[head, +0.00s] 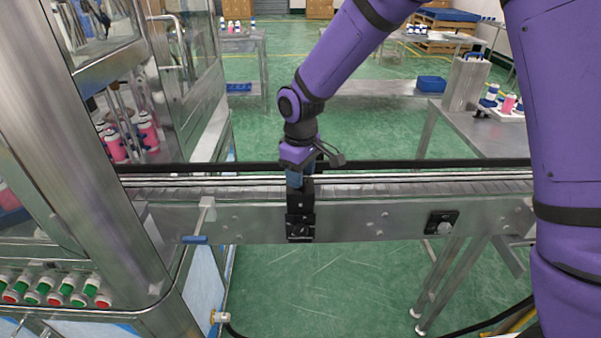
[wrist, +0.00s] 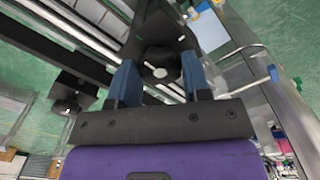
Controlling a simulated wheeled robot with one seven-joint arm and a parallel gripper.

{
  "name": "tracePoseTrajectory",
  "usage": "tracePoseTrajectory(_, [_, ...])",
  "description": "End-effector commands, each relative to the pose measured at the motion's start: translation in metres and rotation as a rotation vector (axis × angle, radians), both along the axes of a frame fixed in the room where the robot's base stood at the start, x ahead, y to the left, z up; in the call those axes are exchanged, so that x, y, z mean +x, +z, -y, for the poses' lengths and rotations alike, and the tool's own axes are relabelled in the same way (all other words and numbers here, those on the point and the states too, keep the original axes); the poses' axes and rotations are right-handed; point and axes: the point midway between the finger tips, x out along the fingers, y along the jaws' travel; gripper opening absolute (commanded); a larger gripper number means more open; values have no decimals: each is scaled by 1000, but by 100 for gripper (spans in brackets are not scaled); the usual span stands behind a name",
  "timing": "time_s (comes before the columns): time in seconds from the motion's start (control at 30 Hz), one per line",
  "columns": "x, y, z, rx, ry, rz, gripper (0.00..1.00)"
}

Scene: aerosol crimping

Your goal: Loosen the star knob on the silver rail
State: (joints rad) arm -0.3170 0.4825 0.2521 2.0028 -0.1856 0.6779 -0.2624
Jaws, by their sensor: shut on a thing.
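The silver rail (head: 370,218) runs across the head view along the conveyor. A black bracket (head: 300,222) is fixed to its front face, and a black upright part rises from it. My gripper (head: 295,180) points down at the top of this part. In the wrist view, my gripper (wrist: 161,75) has its blue fingers on both sides of a black star knob (wrist: 160,57) with a pale centre, and is shut on it. The fingers partly hide the knob's sides. In the head view the gripper hides the knob.
A second black bracket (head: 441,223) sits further right on the rail. A small lever with a blue handle (head: 195,239) sticks out at the left. The glass-sided machine (head: 105,130) stands close on the left. A metal table (head: 490,132) stands behind at the right.

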Motion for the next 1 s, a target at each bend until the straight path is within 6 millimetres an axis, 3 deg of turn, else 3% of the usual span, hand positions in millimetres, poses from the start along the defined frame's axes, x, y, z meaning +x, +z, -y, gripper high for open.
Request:
tracePoseTrajectory(0.27, [1, 1, 0, 1, -1, 2, 20])
tracePoseTrajectory(0.3, [1, 1, 0, 1, -1, 2, 51])
tracePoseTrajectory(0.4, [1, 0, 0, 0, -1, 1, 70])
tracePoseTrajectory(0.77, [1, 6, 0, 1, -2, 2, 70])
tracePoseTrajectory(1.0, [1, 45, 0, 2, -2, 5, 70])
